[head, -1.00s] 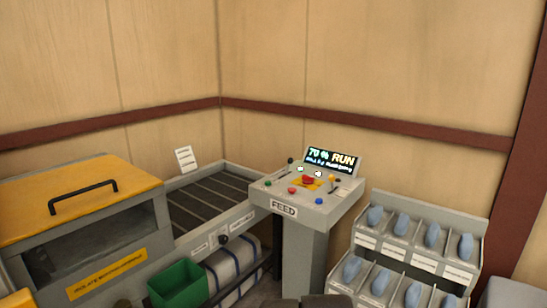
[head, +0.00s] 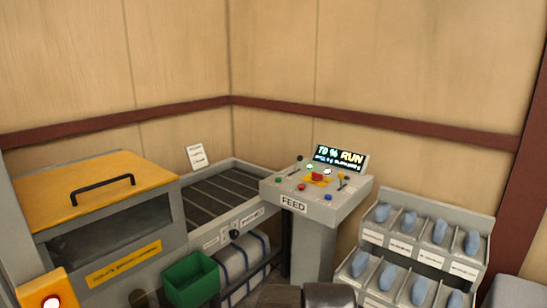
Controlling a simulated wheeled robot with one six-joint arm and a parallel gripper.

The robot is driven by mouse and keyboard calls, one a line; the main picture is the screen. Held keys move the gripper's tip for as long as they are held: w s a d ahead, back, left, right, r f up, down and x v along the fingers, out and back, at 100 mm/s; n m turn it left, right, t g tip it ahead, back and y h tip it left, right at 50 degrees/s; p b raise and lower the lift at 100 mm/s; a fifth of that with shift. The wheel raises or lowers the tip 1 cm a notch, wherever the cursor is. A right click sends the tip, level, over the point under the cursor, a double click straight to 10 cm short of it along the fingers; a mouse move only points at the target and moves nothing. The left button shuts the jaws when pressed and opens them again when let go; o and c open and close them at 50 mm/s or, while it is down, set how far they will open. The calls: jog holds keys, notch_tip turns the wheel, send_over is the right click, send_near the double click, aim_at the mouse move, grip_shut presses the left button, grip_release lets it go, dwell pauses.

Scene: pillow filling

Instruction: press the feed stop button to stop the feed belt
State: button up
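The feed console (head: 292,203), a grey pedestal marked FEED, stands right of the belt. Its sloped top holds a red mushroom button (head: 317,177) on a yellow plate, a smaller red button (head: 301,187), a blue button (head: 328,197), a green button (head: 279,179), lit buttons and small levers. I cannot read which is the feed stop. The display (head: 340,158) reads 70 % RUN. The feed belt (head: 215,195) is dark and slatted, running left of the console. My gripper is not in view; a dark part that may be my arm shows at the bottom edge.
A grey machine with a yellow lid (head: 90,187) stands left of the belt. A green bin (head: 190,279) and white rolls (head: 238,262) are below it. A rack (head: 385,249) of blue items is at right. A yellow box (head: 48,288) is at lower left.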

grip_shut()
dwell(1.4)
